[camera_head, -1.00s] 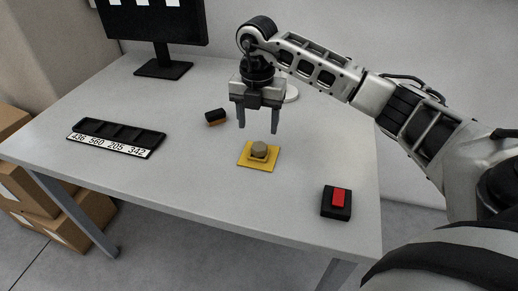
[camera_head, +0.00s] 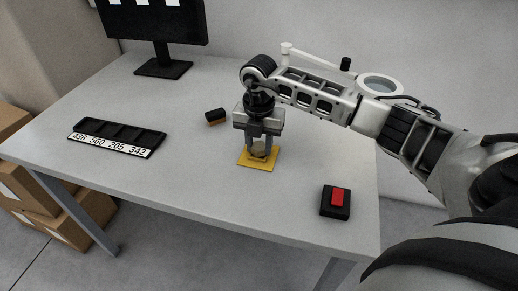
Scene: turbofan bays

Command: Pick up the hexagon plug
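The hexagon plug (camera_head: 259,148) is a small tan-grey piece at the middle of a yellow square base (camera_head: 244,159) on the table. My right gripper (camera_head: 259,150) is lowered over it, pointing down, with one finger on each side of the plug. The fingers partly cover the plug. I cannot tell whether they touch it or have closed on it. My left gripper is not in view.
A black tray with numbered labels (camera_head: 117,136) lies at the left. A black and orange block (camera_head: 215,116) lies behind the yellow base. A red button on a black box (camera_head: 336,202) stands at the front right. A monitor (camera_head: 160,32) stands at the back.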

